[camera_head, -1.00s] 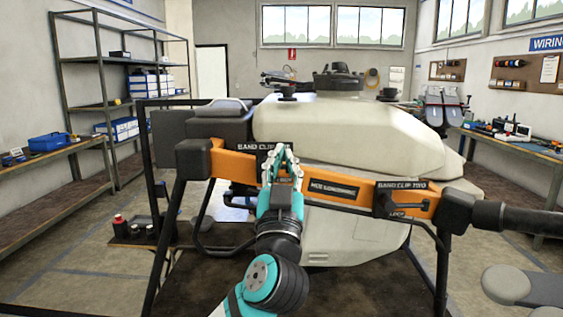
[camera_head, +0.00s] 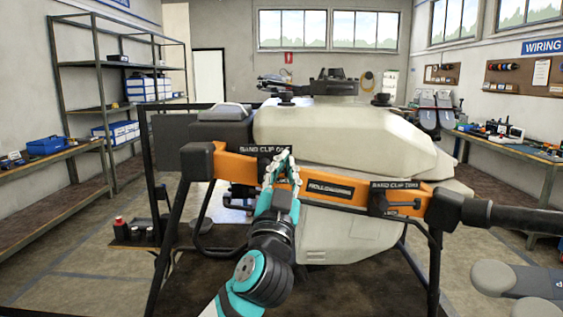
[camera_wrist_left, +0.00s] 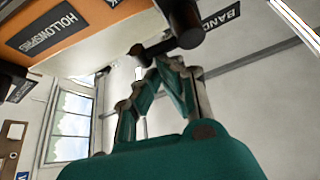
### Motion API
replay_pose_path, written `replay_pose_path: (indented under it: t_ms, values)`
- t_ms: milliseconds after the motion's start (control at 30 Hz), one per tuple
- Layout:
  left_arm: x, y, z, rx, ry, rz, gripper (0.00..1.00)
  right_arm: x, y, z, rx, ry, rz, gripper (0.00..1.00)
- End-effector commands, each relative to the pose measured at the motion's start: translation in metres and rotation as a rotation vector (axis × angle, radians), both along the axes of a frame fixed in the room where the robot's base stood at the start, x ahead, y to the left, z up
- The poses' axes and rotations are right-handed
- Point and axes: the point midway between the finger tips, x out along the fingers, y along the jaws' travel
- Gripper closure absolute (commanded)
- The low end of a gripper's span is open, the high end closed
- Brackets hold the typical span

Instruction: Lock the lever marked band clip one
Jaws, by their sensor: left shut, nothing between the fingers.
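The spray drone has an orange front beam (camera_head: 235,166) with a black label reading BAND CLIP ONE (camera_head: 262,149) on its left part. My left gripper (camera_head: 284,155) is in front of the beam, just right of that label, fingers pointing up and tips together, with nothing held. It hides the lever of this clip in the head view. In the left wrist view a black lever bar and pivot (camera_wrist_left: 184,22) shows right by my left fingertips (camera_wrist_left: 160,60); I cannot tell whether they touch. The label (camera_wrist_left: 222,14) is partly visible there. My right gripper is out of view.
A second clip with a black lever (camera_head: 380,203) and label BAND CLIP TWO (camera_head: 395,185) is farther right on the beam. A white tank (camera_head: 340,125) rises behind it. Thin black legs (camera_head: 436,270) flank the drone. A black post (camera_head: 150,190) stands at left.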

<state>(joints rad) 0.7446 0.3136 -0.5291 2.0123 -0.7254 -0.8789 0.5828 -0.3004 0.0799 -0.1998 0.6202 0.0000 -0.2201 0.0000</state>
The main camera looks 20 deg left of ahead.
Motion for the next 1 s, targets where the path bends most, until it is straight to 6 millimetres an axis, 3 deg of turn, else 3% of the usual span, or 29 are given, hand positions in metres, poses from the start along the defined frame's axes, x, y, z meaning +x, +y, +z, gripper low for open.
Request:
replay_pose_path:
  t_ms: [367, 1000]
  values:
    - [0.007, 0.001, -0.008, 0.282, 0.086, 0.002, 1.0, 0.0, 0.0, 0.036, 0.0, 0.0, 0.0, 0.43]
    - [0.005, 0.008, -0.029, 0.802, 0.233, 0.002, 1.0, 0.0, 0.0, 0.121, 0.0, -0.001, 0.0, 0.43]
